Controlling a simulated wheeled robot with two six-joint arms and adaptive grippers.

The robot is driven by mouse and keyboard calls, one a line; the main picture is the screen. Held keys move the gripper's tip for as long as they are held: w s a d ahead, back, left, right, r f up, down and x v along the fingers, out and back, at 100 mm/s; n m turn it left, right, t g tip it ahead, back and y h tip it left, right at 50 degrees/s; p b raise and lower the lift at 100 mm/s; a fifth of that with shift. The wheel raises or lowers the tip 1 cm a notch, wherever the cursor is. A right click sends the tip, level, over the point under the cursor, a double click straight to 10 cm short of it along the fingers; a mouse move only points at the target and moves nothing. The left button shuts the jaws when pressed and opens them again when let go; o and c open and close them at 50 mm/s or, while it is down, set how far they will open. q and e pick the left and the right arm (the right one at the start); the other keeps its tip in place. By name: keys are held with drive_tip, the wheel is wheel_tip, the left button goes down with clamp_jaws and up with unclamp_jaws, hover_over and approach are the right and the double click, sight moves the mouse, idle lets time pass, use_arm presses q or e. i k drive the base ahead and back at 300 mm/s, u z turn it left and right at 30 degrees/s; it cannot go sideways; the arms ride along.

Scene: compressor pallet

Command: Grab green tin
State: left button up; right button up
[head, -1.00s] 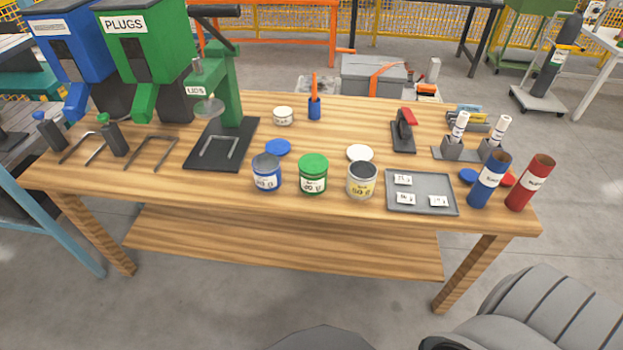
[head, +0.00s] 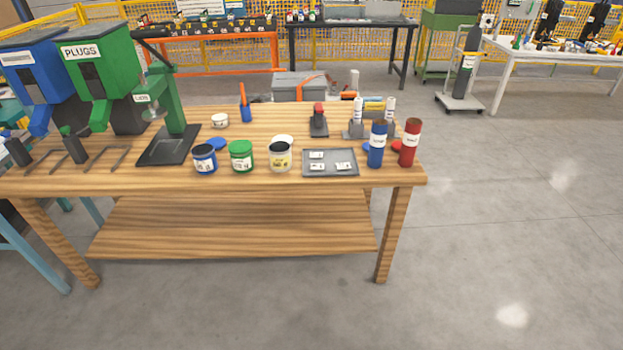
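The green tin (head: 241,156) stands upright near the front edge of the wooden workbench (head: 240,184), with a white label on its front and a green top. A blue tin (head: 205,160) stands to its left and a white-and-yellow tin (head: 280,157) to its right, each a small gap away. Neither of my grippers shows in the head view.
A grey tray (head: 330,173) with small labels lies right of the tins. Blue (head: 376,145) and red (head: 410,143) cylinders stand at the bench's right end. A green press (head: 170,105) stands behind left. Floor in front and right is clear.

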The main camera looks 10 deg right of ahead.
sight(244, 164)
drive_tip(key=z, duration=1.15)
drive_tip(key=i, duration=1)
drive_tip(key=u, duration=0.25)
